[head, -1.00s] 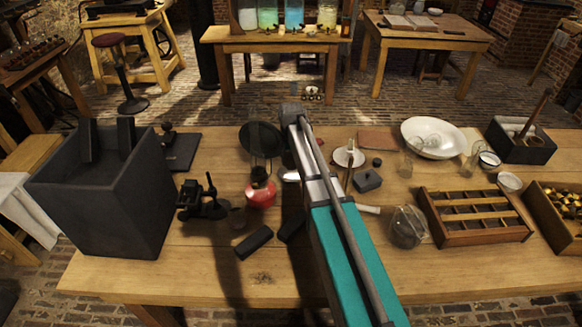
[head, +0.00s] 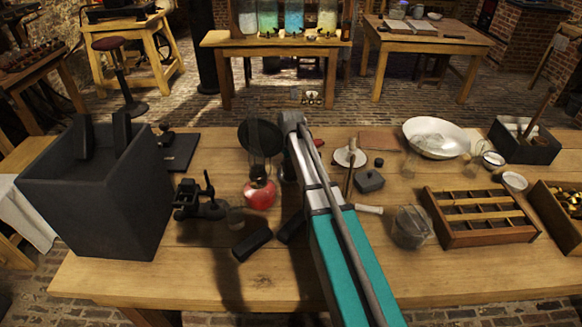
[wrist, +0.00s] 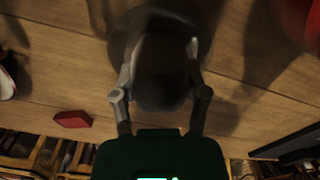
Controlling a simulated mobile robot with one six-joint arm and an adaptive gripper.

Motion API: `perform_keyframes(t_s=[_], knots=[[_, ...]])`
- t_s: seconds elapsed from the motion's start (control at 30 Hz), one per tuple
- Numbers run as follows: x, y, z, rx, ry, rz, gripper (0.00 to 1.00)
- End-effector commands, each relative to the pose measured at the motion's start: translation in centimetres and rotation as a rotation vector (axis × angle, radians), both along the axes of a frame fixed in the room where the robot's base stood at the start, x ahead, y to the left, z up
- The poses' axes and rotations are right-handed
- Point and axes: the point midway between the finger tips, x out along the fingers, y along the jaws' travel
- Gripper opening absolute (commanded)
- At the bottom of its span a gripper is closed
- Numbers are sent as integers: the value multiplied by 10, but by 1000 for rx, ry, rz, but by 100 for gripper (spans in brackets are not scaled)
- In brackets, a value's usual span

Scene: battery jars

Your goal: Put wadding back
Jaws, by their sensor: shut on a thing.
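My gripper (wrist: 163,58) shows in the wrist view, its two fingers closed on a dark, rounded thing (wrist: 162,78) between them. The thing is in deep shade, and I cannot tell whether it is the wadding. A larger dark round shape or shadow surrounds it over the wooden table. In the head view my own arm hides the gripper, and only a dark bit shows beside the arm. I cannot surely pick out any wadding elsewhere.
A red lamp (head: 260,193) and black stand (head: 198,200) are left of my arm, near a tall grey bin (head: 95,215). To the right are a glass jar (head: 410,228), divided wooden tray (head: 485,240), white bowl (head: 455,140) and black box (head: 525,148). The front table edge is mostly clear.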

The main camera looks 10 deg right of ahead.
Motion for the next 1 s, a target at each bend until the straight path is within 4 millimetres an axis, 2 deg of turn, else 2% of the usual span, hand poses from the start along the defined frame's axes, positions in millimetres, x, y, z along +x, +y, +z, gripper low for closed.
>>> perform_keyframes(t_s=[0.13,0.17,0.33,0.77,1.0], knots=[[0,0,-4,0,0,0,20],[0,0,-3,0,0,0,62],[0,0,-3,0,0,0,93],[0,0,-2,0,0,0,93],[0,0,5,0,0,0,93]])
